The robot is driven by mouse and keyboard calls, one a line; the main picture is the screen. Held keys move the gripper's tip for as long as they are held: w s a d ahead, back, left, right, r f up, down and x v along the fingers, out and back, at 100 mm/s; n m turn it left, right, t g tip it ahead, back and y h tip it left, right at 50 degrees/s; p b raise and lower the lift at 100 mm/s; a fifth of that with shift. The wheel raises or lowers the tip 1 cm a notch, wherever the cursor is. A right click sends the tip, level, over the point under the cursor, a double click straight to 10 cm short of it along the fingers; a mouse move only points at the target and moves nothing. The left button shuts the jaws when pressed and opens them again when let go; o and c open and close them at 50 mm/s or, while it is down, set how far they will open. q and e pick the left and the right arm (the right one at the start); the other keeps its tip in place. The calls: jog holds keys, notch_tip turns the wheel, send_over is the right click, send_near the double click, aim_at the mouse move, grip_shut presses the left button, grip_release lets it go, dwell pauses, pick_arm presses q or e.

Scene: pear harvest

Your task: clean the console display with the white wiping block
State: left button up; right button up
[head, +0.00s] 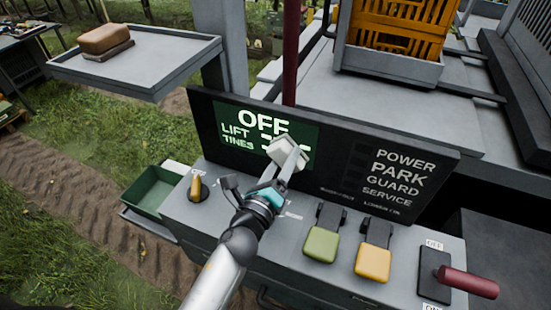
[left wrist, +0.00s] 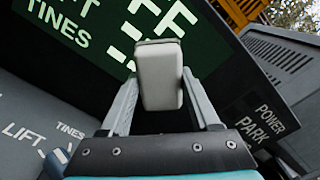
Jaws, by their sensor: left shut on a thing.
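The console display (head: 228,118) is a dark green screen with pale letters reading OFF, LIFT and TINES. It also shows in the left wrist view (left wrist: 100,60). My left gripper (head: 290,160) is shut on the white wiping block (head: 287,150), which is held in front of the lower right part of the display and hides some of its lettering. In the left wrist view the block (left wrist: 160,75) stands between the two fingers. I cannot tell whether the block touches the screen. My right gripper is not in view.
Below the display are an amber lever (head: 195,187), a green paddle (head: 321,244), a yellow paddle (head: 373,262) and a red handle (head: 468,282). A green bin (head: 152,192) is at the left. A grey tray (head: 150,72) holds a brown block (head: 104,38).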

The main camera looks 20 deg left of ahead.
aim_at(269, 156)
pick_arm(q)
jog(key=shift+w+a, duration=0.2)
jog(key=shift+a, duration=1.45)
jog(key=shift+w+a, duration=0.15)
jog(key=shift+a, duration=1.75)
jog(key=shift+w+a, duration=0.15)
jog(key=shift+a, duration=1.7)
jog(key=shift+w+a, duration=0.15)
jog(key=shift+a, duration=1.75)
jog(key=shift+s, duration=0.15)
jog(key=shift+s+a, duration=0.15)
jog(key=shift+s, duration=2.75)
jog(key=shift+s+a+b, duration=0.15)
jog(key=shift+s+b, duration=0.25)
jog(key=shift+s, duration=1.1)
